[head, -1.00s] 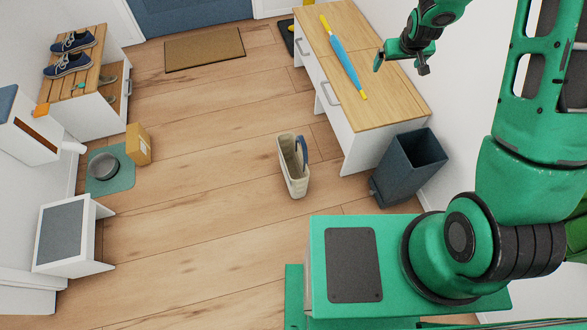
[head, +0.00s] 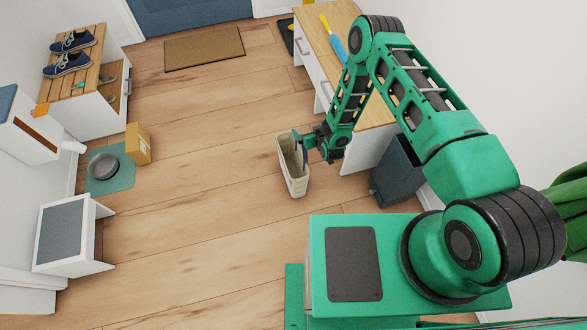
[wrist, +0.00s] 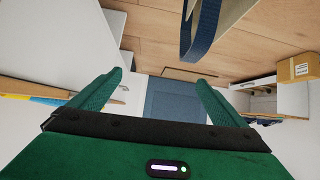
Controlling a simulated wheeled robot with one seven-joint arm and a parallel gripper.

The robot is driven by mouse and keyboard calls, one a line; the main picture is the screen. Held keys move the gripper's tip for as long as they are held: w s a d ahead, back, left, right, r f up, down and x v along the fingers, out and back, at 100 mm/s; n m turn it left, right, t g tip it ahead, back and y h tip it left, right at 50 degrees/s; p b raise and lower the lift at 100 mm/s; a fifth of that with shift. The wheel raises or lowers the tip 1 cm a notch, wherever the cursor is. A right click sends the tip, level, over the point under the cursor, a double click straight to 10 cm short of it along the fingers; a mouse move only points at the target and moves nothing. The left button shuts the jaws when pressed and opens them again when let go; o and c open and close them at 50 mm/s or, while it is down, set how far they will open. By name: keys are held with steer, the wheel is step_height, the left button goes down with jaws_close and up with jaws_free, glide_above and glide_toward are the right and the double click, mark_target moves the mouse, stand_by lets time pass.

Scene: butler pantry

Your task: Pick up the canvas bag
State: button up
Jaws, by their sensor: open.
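The canvas bag (head: 291,176) is beige with blue handles and stands upright on the wood floor in the head view. My gripper (head: 303,139) is at the bag's upper right, by the handles, and partly covers them. In the wrist view a blue handle (wrist: 200,30) and a beige strip of the bag (wrist: 232,10) show at the top. My gripper's two green fingers (wrist: 160,82) are spread apart with nothing between them. The handle appears above the fingers in that view, not between them. Whether a finger touches the bag in the head view, I cannot tell.
A white bench with a wooden top (head: 322,62) and a dark grey bin (head: 400,172) stand to the bag's right, close to my arm. A cardboard box (head: 138,144) and a bowl on a green mat (head: 120,180) are at left. The floor left of the bag is clear.

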steer(key=s+a+f+t, duration=0.1)
steer(key=s+a+f, duration=0.1)
steer(key=s+f, duration=0.55)
steer(key=s+a+f+t, duration=0.2)
steer(key=s+f, duration=0.4)
steer(key=s, duration=0.3)
steer(key=x, duration=1)
steer(key=shift+g+y, duration=0.3)
steer(key=shift+y, duration=0.1)
steer(key=c, duration=1.8)
steer(key=shift+o, duration=0.2)
